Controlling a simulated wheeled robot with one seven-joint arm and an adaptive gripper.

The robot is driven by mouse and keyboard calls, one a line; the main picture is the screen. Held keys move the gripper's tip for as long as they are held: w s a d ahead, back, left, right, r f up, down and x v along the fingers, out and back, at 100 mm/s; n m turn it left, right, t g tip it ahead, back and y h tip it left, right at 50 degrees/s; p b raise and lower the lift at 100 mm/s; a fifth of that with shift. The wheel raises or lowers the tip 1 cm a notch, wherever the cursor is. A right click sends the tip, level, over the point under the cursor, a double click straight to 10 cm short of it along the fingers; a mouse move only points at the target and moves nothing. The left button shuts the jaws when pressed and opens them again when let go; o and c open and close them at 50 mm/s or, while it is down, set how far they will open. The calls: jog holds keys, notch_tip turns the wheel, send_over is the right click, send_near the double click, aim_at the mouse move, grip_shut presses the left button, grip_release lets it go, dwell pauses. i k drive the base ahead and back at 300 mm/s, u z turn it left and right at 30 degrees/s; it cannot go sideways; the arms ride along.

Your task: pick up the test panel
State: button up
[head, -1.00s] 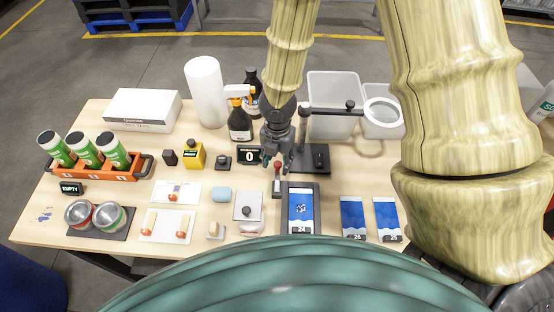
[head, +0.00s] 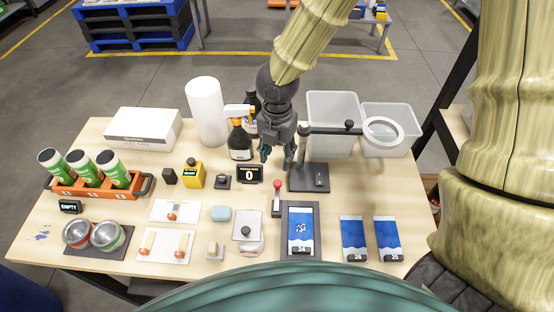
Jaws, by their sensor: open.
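Several blue-and-white panels lie flat at the front right of the table. Panel 24 (head: 300,230) rests in a dark frame (head: 284,247). Panel 26 (head: 353,238) and panel 25 (head: 387,238) lie side by side on the bare wood to its right. I cannot tell which of them is the test panel. My gripper (head: 276,163) is open and empty, pointing down behind the red-knobbed lever (head: 277,192), between the small display reading 0 (head: 249,174) and the magnifier stand. It is apart from the panels, farther back on the table.
A magnifier stand (head: 309,177) with a ring lens (head: 382,131) stands right of my gripper. Two clear bins (head: 333,110) are behind it. A spray bottle (head: 240,140) and white roll (head: 206,112) stand to the left. An orange can rack (head: 95,188) is far left.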

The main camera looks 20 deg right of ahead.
aim_at(300, 240)
jog(key=k, duration=1)
